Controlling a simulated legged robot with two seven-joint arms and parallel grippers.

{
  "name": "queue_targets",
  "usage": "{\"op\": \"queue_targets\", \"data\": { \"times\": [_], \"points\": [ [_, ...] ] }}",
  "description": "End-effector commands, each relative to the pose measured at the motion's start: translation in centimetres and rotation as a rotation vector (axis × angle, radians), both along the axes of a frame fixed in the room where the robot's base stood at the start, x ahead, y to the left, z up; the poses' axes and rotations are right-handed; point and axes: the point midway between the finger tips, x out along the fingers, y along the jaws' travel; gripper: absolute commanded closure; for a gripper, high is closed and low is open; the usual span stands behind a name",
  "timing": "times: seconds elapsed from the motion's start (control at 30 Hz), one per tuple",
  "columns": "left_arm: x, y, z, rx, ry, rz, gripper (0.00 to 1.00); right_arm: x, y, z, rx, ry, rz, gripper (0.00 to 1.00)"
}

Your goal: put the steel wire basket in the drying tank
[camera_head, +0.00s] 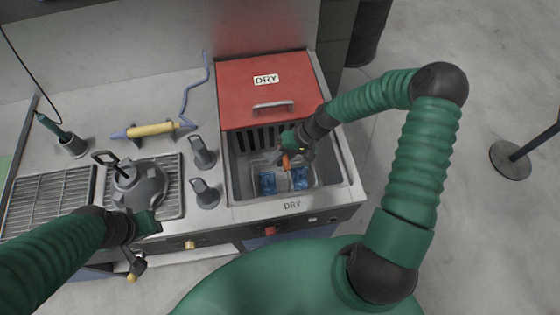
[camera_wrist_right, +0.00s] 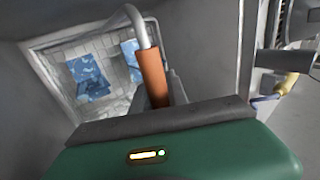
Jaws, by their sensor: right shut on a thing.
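The steel wire basket (camera_head: 283,183) holds blue pieces and is inside the opening of the grey drying tank (camera_head: 235,207), which is marked DRY. I cannot tell whether it rests on the tank floor. My right gripper (camera_head: 290,155) is shut on the basket's orange handle grip, above the basket. In the right wrist view, the orange grip (camera_wrist_right: 152,76) sits between the fingers on a bent metal handle, with the basket (camera_wrist_right: 97,82) beyond it. My left gripper (camera_head: 147,220) is at the bench's front left, and its finger state is unclear.
The tank's red lid (camera_head: 262,95) lies behind the opening. Left of the tank stand two grey knobbed posts (camera_head: 203,155), a grey domed pot (camera_head: 140,185), a yellow-handled tool (camera_head: 152,129) and a wire rack (camera_head: 50,203). A stand base (camera_head: 511,160) is on the floor at right.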

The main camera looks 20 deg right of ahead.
Motion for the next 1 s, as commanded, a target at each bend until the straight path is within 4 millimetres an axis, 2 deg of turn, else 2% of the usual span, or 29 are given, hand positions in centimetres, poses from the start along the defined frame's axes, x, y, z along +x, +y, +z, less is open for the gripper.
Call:
{"op": "queue_targets", "data": {
  "times": [0.33, 0.6, 0.63, 0.77, 1.0],
  "points": [
    [0.0, 0.0, 0.0, 0.0, 0.0, 0.001, 0.64, 0.0, 0.1, -4.7, 0.004, -0.002, 0.001, 1.0],
    [0.0, 0.0, 0.0, 0.0, 0.0, 0.0, 0.64, 0.1, 0.1, -5.1, 0.001, -0.002, 0.001, 1.0],
    [0.0, 0.0, 0.0, 0.0, 0.0, 0.0, 0.64, 0.0, 0.0, -5.2, 0.001, -0.001, 0.001, 0.77],
    [0.0, 0.0, 0.0, 0.0, 0.0, 0.0, 0.64, 0.0, 0.1, -5.2, 0.001, -0.001, 0.002, 0.6],
    [0.0, 0.0, 0.0, 0.0, 0.0, 0.001, 0.64, 0.0, 0.1, -5.2, 0.001, -0.001, 0.002, 0.59]
  ]
}}
